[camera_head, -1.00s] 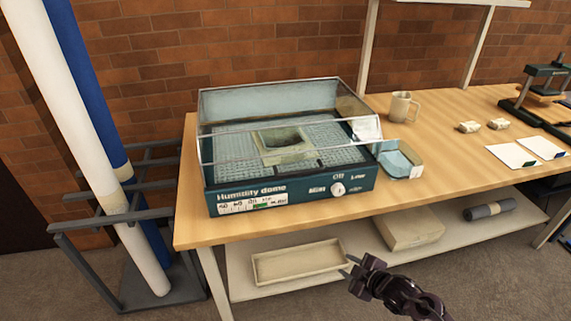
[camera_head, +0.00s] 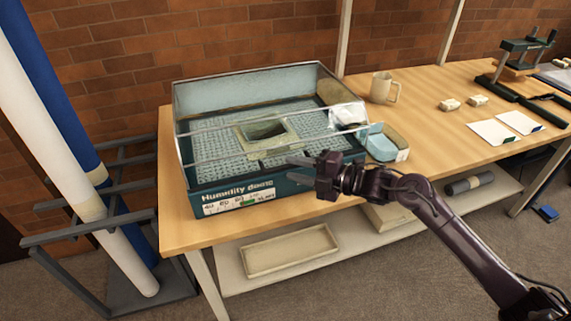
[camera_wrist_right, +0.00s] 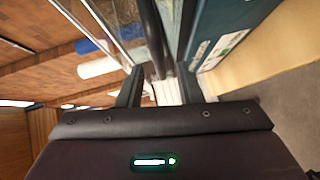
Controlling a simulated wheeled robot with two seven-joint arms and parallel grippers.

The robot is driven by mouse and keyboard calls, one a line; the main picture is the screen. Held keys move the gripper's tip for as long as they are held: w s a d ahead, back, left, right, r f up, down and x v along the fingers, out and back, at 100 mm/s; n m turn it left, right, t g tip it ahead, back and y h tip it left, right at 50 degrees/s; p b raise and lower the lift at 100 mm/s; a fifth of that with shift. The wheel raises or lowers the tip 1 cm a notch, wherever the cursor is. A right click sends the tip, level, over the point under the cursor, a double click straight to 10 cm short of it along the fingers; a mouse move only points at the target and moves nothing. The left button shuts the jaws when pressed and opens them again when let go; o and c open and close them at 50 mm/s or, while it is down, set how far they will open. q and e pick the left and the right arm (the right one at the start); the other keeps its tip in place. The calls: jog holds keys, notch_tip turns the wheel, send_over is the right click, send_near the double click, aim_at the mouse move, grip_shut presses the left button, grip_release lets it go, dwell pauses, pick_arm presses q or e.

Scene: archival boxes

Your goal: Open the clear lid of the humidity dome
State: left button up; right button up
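The humidity dome (camera_head: 225,203) is a teal box on the left part of the bench, with a clear lid (camera_head: 235,95) over it. The lid looks down, its front edge bar crossing above the front panel. A pale block with a square hollow (camera_head: 266,131) shows inside. My right gripper (camera_head: 307,176) is at the front of the dome, covering the right part of its panel and the knob. In the right wrist view its fingers (camera_wrist_right: 161,88) stand apart, with dark bars showing between and beyond them; I cannot tell whether they touch. My left gripper is not in view.
White cards (camera_head: 494,132) and a press (camera_head: 522,55) are further right. A shallow tray (camera_head: 290,250) lies on the lower shelf. Tall rolls (camera_head: 75,180) stand left.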

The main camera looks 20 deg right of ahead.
aim_at(286, 167)
jog(key=shift+x, duration=1.6)
jog(key=shift+c, duration=0.4)
grip_shut()
